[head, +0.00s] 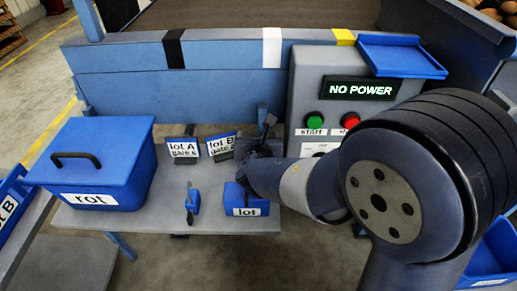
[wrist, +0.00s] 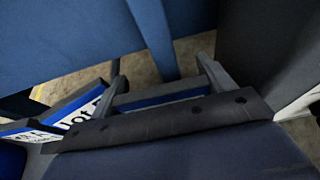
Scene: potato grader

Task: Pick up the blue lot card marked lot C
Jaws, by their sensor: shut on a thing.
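My gripper (head: 264,132) is over the back edge of the grey table, just right of the standing lot B card (head: 221,147). In the wrist view my gripper (wrist: 161,80) is shut on a blue card (wrist: 163,97), seen nearly edge-on between its two fingers. Its marking is hidden, so I cannot read whether it says lot C. In the head view the gripper and arm hide most of this card. The lot A card (head: 184,150) stands left of lot B. Both of these white-faced cards also show partly at the left of the wrist view.
A blue bin marked rot (head: 103,165) stands at the table's left. A blue box marked lot (head: 246,206) and a small blue object (head: 192,203) are in front of the cards. A grey control box (head: 314,84) reading NO POWER stands close right of my gripper.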

